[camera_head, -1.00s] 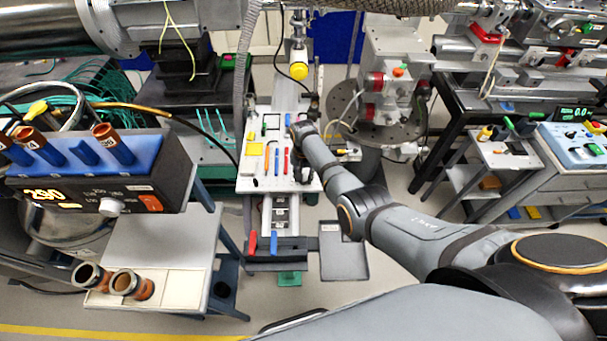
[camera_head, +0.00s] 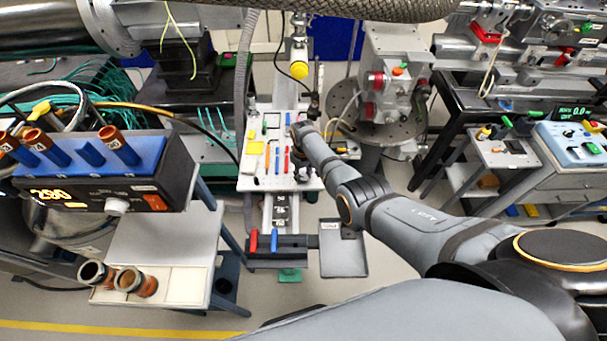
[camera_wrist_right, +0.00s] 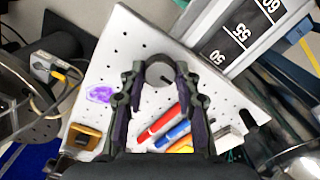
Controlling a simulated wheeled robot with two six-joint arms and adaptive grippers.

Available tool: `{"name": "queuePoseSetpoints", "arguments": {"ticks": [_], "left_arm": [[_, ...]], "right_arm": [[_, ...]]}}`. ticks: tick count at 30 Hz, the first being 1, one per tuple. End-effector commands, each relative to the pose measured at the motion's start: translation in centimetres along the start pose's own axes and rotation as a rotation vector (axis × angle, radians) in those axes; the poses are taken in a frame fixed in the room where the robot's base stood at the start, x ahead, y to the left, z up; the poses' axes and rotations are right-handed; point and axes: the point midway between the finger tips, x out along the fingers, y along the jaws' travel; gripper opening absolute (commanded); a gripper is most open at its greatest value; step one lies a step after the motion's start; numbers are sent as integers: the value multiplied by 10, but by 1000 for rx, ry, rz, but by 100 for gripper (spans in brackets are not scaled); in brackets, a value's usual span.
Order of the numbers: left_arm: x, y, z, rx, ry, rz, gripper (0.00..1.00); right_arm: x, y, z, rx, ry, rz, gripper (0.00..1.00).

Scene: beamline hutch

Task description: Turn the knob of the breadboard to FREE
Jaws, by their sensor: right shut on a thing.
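The white breadboard (camera_head: 250,184) with rows of holes lies in the middle of the head view. It also fills much of the right wrist view (camera_wrist_right: 118,48). A round grey knob (camera_wrist_right: 158,68) sits near one edge of the board, with a small dark mark on its lower right. My right gripper (camera_wrist_right: 160,76) is shut on this knob, one finger on each side. In the head view the right gripper (camera_head: 303,172) is small at the board's front right, and the knob is hidden there. No FREE lettering is legible. My left gripper is not in view.
Red and blue hex-type tools (camera_wrist_right: 165,122) lie on the board close to the fingers. A rail with a number scale (camera_wrist_right: 245,35) runs beside it. A grey tray (camera_head: 343,250) and red and blue handles (camera_head: 264,241) are in front. A control box (camera_head: 110,180) stands left.

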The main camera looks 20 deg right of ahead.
Motion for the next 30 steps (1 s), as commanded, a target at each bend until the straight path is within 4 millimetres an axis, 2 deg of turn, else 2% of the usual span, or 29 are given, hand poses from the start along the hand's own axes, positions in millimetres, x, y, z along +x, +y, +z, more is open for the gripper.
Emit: {"name": "queuePoseSetpoints", "arguments": {"ticks": [20,21,26,30], "left_arm": [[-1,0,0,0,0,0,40],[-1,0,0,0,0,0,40],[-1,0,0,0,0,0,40],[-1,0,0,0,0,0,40]], "right_arm": [[0,0,0,-60,1,1,0],[0,0,0,-60,1,1,35],[0,0,0,-59,1,1,55],[0,0,0,-58,0,0,55]]}}
